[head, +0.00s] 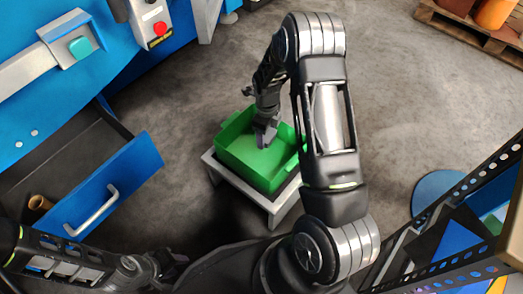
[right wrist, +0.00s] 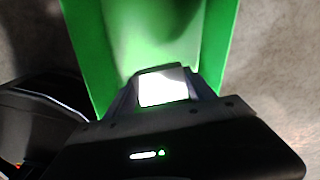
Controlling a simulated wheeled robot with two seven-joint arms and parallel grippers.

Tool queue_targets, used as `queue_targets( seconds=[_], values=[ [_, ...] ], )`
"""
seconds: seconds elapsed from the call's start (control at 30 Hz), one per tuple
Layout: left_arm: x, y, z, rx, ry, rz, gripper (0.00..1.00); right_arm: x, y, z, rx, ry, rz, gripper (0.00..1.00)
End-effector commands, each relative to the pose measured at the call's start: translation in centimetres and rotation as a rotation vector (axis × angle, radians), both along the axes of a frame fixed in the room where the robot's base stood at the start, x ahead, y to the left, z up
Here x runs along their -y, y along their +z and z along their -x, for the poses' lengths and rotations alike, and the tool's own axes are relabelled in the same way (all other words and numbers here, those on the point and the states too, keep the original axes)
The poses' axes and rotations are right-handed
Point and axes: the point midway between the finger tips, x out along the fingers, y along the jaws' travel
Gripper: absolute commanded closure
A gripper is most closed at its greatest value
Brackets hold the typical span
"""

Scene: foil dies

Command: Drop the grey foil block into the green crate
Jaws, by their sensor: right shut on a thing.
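The low stand (head: 284,204) bears the crate. A blue drawer (head: 108,192) hangs open at the left, below a blue machine (head: 100,60). A wooden pallet (head: 470,38) lies far right. A dark perforated rack (head: 470,215) stands at the right. Grey floor is free around the crate.

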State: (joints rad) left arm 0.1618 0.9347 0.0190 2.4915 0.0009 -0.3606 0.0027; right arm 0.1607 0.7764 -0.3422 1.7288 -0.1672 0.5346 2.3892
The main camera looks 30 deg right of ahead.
Motion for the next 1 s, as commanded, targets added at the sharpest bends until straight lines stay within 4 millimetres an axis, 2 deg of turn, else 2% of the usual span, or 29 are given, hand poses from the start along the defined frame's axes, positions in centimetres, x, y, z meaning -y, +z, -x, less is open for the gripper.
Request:
queue_targets(
  seconds=[0.03, 0.07, 0.33, 0.67, 0.83, 1.0],
  values=[
    [0.0, 0.0, 0.0, 0.000, 0.000, 0.000, 0.64, 0.0, 0.0, 0.0, 0.000, 0.000, 0.000, 0.75],
    [0.0, 0.0, 0.0, 0.000, 0.000, 0.000, 0.64, 0.0, 0.0, 0.0, 0.000, 0.000, 0.000, 0.36],
    [0.0, 0.0, 0.0, -0.001, -0.001, 0.000, 0.64, 0.0, 0.0, 0.0, 0.000, 0.001, 0.000, 0.14],
    [0.1, 0.1, 0.1, 0.000, -0.001, 0.001, 0.64, 0.0, 0.3, 0.0, 0.000, 0.001, 0.000, 0.12],
    [0.2, 0.7, 0.2, -0.003, -0.003, 0.002, 0.64, 0.0, 2.0, -0.1, 0.001, 0.003, 0.000, 0.12],
    [0.4, 1.6, 0.4, -0.006, -0.009, 0.006, 0.64, 0.0, 4.9, -0.1, 0.003, 0.001, 0.001, 0.12]
  ],
)
